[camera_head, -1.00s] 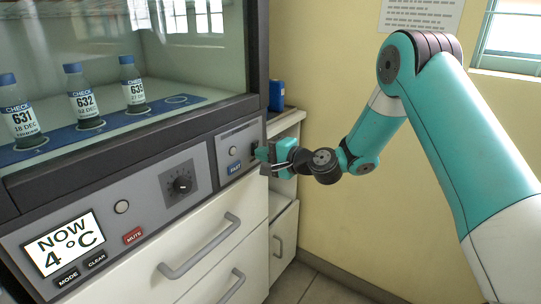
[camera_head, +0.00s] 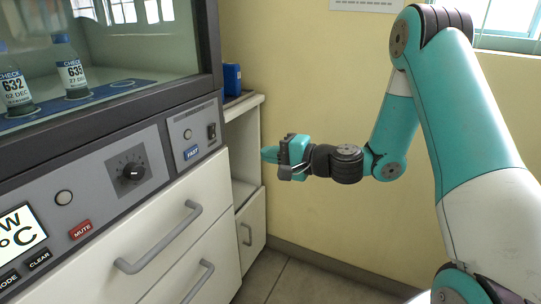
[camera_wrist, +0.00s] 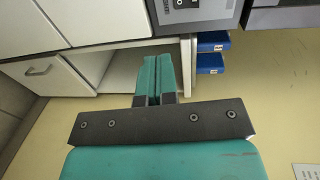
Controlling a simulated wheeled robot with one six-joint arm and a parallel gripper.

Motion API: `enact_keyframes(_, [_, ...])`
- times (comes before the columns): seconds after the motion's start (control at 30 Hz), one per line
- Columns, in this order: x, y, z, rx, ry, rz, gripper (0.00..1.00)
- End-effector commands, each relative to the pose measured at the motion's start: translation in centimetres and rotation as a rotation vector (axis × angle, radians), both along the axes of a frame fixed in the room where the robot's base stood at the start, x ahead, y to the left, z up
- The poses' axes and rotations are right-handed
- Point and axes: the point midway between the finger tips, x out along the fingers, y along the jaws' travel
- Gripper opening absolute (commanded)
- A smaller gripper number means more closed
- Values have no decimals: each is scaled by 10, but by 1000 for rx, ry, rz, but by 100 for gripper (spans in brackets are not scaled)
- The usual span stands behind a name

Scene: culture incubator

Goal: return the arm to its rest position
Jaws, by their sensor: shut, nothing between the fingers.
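My gripper (camera_head: 270,155) is in front of the open shelf at the right of the incubator, apart from the cabinet and holding nothing. In the wrist view its two teal fingers (camera_wrist: 156,78) are together. My arm bends from the upper right down to it, in front of the yellow wall. The incubator's control panel (camera_head: 90,205) is to the left of my gripper, with a dial (camera_head: 133,173) and a rocker switch (camera_head: 212,131). The switch's exact position is too small to tell.
Bottles (camera_head: 72,70) stand behind the incubator's glass. White drawers with grey handles (camera_head: 160,240) are below the panel. A blue box (camera_head: 232,79) sits on the side cabinet top; blue boxes (camera_wrist: 211,62) also show in the wrist view. Floor and wall space near my arm is clear.

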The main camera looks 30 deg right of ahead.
Motion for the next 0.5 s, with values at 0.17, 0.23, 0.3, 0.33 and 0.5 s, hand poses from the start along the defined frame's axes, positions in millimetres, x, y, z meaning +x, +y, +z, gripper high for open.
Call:
enact_keyframes(0.17, [0, 1, 0, 0, 0, 1, 0])
enact_keyframes(0.23, [0, 1, 0, -1, 0, 2, 0])
enact_keyframes(0.3, [0, 1, 0, -1, 0, 2, 0])
enact_keyframes(0.33, [0, 1, 0, -1, 0, 2, 0])
enact_keyframes(0.5, [-4, 13, 5, -30, -8, 46, 0])
